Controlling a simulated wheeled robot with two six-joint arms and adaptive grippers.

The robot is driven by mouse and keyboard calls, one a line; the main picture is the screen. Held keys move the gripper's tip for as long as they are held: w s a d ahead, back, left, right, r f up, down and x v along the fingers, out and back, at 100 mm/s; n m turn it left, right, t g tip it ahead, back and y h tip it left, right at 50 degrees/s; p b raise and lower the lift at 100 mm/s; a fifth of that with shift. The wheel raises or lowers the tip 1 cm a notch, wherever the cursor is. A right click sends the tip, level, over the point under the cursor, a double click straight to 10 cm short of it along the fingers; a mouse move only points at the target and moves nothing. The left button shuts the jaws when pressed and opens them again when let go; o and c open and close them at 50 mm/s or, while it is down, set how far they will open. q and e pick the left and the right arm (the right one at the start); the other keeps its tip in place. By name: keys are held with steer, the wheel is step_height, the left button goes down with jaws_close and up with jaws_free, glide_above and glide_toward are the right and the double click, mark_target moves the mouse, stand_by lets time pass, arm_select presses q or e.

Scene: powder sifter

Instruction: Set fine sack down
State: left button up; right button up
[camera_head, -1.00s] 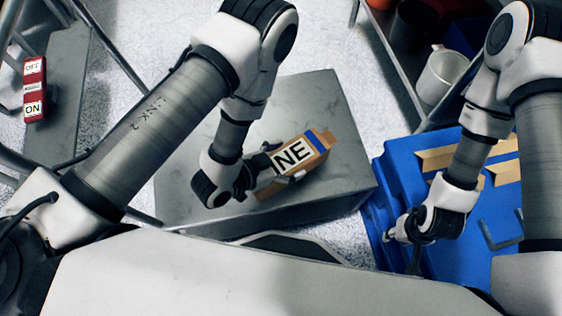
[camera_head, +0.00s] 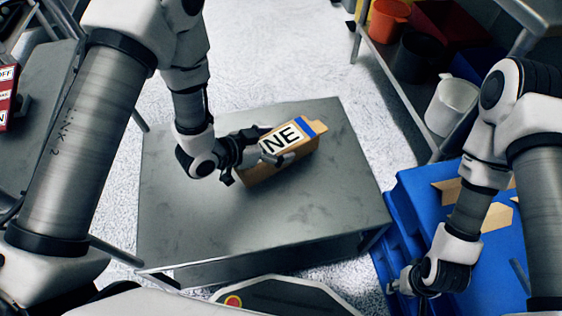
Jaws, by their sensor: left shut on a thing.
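The fine sack (camera_head: 295,150) is a tan box-like packet with a blue stripe and a white label on which "NE" shows. My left gripper (camera_head: 268,155) is shut on its left part, and the fingers hide part of the label. The sack is over the middle of the grey metal table (camera_head: 330,210); I cannot tell whether its underside touches the top. My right gripper (camera_head: 400,285) is at the lower right, beside the blue bin, with no sack seen in it; its fingertips are too small and dark to read.
The blue bin (camera_head: 405,215) at the right has tan pieces (camera_head: 497,217) in it. A shelf at the upper right carries a white mug (camera_head: 452,105), a dark pot (camera_head: 415,57) and an orange pot (camera_head: 388,18). The table's front and right are clear. A red switch box (camera_head: 6,98) is at the left edge.

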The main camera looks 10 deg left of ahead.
arm_select(q)
steer(key=shift+w+f, duration=0.2)
steer(key=shift+w, duration=0.05)
step_height(320, 180, down, 3)
steer(key=shift+f+b, duration=0.1)
steer(key=shift+b, duration=0.85)
steer(key=o, duration=1.6)
steer(key=shift+s, duration=0.1)
steer(key=shift+c, duration=0.2)
